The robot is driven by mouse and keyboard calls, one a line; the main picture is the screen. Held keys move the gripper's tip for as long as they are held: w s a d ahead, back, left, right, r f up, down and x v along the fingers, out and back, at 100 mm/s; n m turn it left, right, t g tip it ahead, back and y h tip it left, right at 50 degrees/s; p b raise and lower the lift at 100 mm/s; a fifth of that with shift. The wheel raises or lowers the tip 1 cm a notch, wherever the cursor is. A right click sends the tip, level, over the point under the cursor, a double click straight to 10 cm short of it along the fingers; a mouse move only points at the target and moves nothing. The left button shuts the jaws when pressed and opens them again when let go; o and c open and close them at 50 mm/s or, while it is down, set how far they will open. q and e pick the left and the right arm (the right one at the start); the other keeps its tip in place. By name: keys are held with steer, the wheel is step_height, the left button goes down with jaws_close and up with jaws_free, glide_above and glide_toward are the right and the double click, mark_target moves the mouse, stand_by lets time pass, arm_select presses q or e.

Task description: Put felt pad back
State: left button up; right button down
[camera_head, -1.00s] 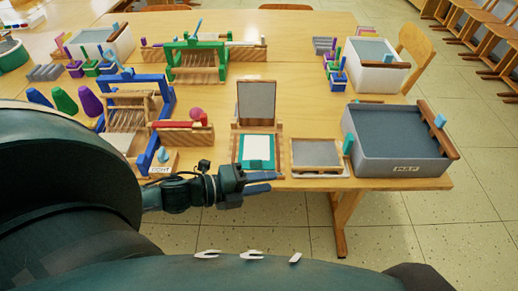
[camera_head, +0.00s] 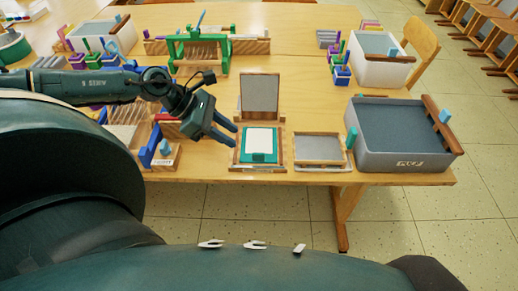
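I cannot tell for certain which item is the felt pad. A hinged wooden frame (camera_head: 237,159) stands open near the front edge, its grey panel (camera_head: 260,93) raised. A white sheet (camera_head: 259,140) lies on a teal piece (camera_head: 259,158) in its lower half. To its right, a flat grey pad (camera_head: 319,148) lies in a low wooden frame (camera_head: 317,165). My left gripper (camera_head: 234,136) is just left of the hinged frame, above the table, its fingers apart with nothing visible between them. My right gripper is not in view.
A grey tub (camera_head: 400,165) with a wooden bar stands at the right front. A white tub (camera_head: 375,74) is behind it. A green press (camera_head: 197,62) stands at the back. A labelled wooden block (camera_head: 163,161) is left of my gripper. The table middle behind the grey panel is clear.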

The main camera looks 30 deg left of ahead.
mark_target(254, 151)
arm_select(q)
steer(key=x, duration=0.3)
steer(key=shift+w+d+f, duration=0.15)
steer(key=shift+d, duration=0.1)
steer(key=shift+s+x, duration=0.2)
steer(key=shift+x, duration=2.5)
steer(key=shift+f, duration=0.1)
steer(key=shift+c, duration=0.5)
jaws_close()
